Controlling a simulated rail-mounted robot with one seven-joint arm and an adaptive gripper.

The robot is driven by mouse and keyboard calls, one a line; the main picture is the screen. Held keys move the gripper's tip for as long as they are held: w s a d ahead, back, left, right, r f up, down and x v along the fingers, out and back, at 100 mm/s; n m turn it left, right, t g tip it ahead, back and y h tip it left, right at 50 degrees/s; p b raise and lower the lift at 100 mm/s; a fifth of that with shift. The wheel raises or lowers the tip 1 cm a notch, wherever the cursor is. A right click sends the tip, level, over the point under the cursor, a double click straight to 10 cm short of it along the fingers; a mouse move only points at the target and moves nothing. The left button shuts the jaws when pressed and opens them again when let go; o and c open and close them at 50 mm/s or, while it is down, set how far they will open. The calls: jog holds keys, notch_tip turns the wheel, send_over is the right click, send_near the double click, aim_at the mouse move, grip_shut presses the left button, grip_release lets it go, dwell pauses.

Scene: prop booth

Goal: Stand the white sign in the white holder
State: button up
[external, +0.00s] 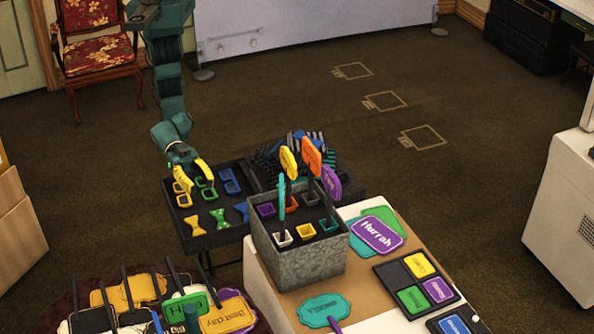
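Several signs on dark sticks lie in a pile at the lower left. A pale sign (133,318) in that pile may be the white sign, but it is partly covered and cut by the frame edge. My gripper (194,180) hangs over the dark prop table, left of the box and away from the pile. Its yellow fingers look spread apart, with nothing visible between them.
The box's other sockets hold upright yellow (288,161), orange (311,156) and purple (330,183) signs. The dark table (215,238) carries glasses and bow ties.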

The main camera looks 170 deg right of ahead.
jog(key=w+d+r+m+t+h, duration=0.35)
jog(key=d+r+t, duration=0.25)
jog(key=d+r, duration=0.85)
jog(key=s+d+r+m+t+h, duration=0.2)
jog(key=d+r+m+h, duration=0.1)
jog(key=d+r+h, duration=0.1)
jog(key=s+d+r+m+t+h, duration=0.2)
jog(key=s+d+r+m+h, duration=0.1)
jog(key=d+r, duration=0.4)
jog(key=d+h, duration=0.1)
jog(key=d, duration=0.1)
jog(key=shift+s+d+r, duration=0.15)
jog(key=shift+d+r, duration=0.05)
jog(key=shift+d, duration=0.1)
notch_tip(320, 180, up, 23)
jog(key=p, duration=2.3)
notch_tip(320, 180, down, 21)
jog(key=b, duration=2)
jog(key=shift+b, duration=0.4)
jog(key=shift+a+y, duration=0.15)
jog(key=shift+y, duration=0.1)
